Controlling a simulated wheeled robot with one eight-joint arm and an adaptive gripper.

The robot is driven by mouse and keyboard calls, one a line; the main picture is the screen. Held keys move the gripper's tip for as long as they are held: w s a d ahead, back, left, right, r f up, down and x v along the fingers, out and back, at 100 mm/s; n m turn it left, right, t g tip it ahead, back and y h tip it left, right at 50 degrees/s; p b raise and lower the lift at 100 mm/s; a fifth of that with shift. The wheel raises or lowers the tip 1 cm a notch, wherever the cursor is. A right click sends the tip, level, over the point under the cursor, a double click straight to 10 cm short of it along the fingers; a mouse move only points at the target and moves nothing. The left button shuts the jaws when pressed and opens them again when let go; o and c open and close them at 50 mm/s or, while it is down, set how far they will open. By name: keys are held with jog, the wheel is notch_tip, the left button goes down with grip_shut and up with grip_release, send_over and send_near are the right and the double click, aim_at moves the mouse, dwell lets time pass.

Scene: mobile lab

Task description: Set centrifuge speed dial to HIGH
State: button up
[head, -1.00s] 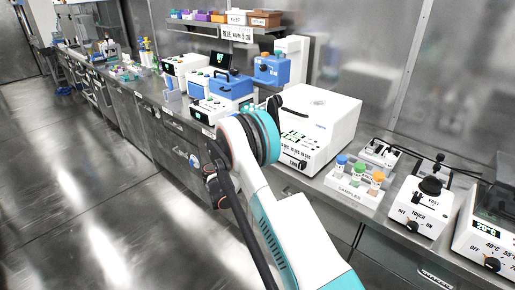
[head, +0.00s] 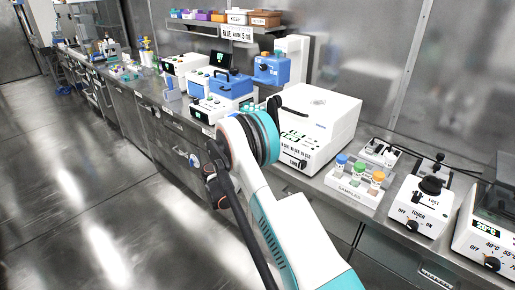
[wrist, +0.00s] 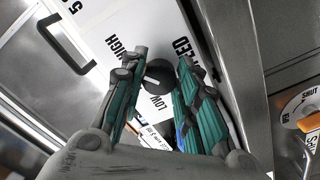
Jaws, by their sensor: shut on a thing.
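The black speed dial (wrist: 158,78) sits on a white front panel in the wrist view, with "SPEED", "LOW" and a partly turned "HIGH" printed around it. A short pale mark shows on its face, but I cannot tell exactly which label it points to. My gripper (wrist: 161,64) has one teal-and-grey finger on each side of the dial and is shut on it. The white centrifuge (head: 325,115) stands on the bench in the head view. My arm covers the gripper and the speed dial there.
A sample rack (head: 352,192) with coloured caps stands right of the centrifuge. A white touch-switch device (head: 415,205) is further right. Blue-and-white instruments (head: 232,86) stand to the left. A dark handle (wrist: 62,45) shows in the wrist view. The floor at left is clear.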

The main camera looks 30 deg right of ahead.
jog(key=shift+f+m, duration=0.1)
jog(key=shift+m, duration=0.5)
jog(key=o, duration=1.1)
jog(key=v, duration=1.2)
